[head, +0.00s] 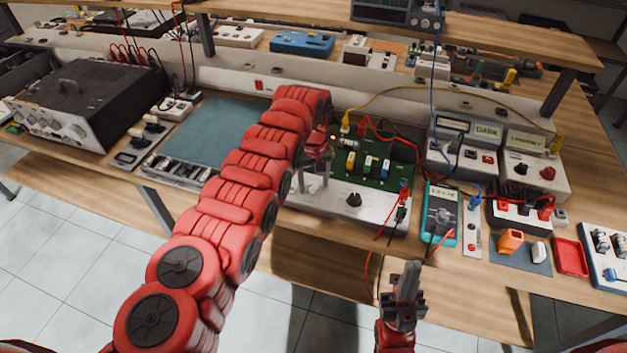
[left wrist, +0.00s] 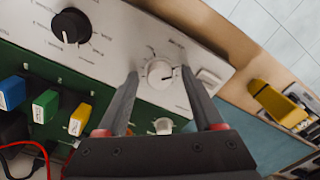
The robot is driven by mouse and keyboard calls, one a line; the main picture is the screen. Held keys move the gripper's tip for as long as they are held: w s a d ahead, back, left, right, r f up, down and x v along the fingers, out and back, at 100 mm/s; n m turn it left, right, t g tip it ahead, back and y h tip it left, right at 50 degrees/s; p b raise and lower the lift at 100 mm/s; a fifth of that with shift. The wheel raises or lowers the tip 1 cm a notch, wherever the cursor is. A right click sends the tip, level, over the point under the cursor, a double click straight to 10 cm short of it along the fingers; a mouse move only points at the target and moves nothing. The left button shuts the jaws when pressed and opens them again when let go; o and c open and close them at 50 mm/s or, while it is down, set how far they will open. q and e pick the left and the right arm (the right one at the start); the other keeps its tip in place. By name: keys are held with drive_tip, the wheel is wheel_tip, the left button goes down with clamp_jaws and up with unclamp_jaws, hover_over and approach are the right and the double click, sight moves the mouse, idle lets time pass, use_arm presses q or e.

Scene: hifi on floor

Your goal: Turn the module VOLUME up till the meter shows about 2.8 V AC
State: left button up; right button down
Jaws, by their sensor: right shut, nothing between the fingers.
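The module has a green board (head: 372,168) and a pale front panel (head: 375,212), with a large black knob (head: 354,199). The left wrist view also shows this black knob (left wrist: 71,26) and a smaller white knob (left wrist: 158,73) on the panel. The panel lettering is too small to read. My left gripper (head: 314,188) is over the left part of the panel. Its open fingers (left wrist: 160,76) point at the white knob, one to each side with gaps visible. The teal meter (head: 440,213) stands right of the module; its reading is illegible. My right gripper (head: 409,270) is shut and empty before the bench.
Red and black leads (head: 398,222) hang at the module's right end. A yellow cable (head: 430,87) arches behind it. A blue-green mat (head: 218,130) lies to the left. A red tray (head: 570,257) and small boxes crowd the right side.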

use_arm(q)
clamp_jaws()
drive_tip(key=m+b, duration=0.1)
drive_tip(key=m, duration=0.1)
drive_tip(key=m+b, duration=0.1)
drive_tip(key=b, duration=0.1)
drive_tip(key=shift+f+m, duration=0.2)
drive_tip(key=shift+m, duration=0.2)
drive_tip(key=m+b, duration=0.2)
drive_tip(key=m, duration=0.1)
drive_tip(key=shift+r+m+b, duration=0.1)
drive_tip(key=shift+m+b, duration=0.25)
drive_tip(key=shift+m, duration=0.05)
drive_tip(key=m, duration=0.2)
drive_tip(key=shift+m+b, duration=0.3)
drive_tip(key=shift+b, duration=0.1)
drive_tip(key=m, duration=0.2)
drive_tip(key=shift+r+m, duration=0.1)
drive_tip(key=shift+m, duration=0.3)
drive_tip(key=m, duration=0.6)
drive_tip(key=shift+m, duration=0.4)
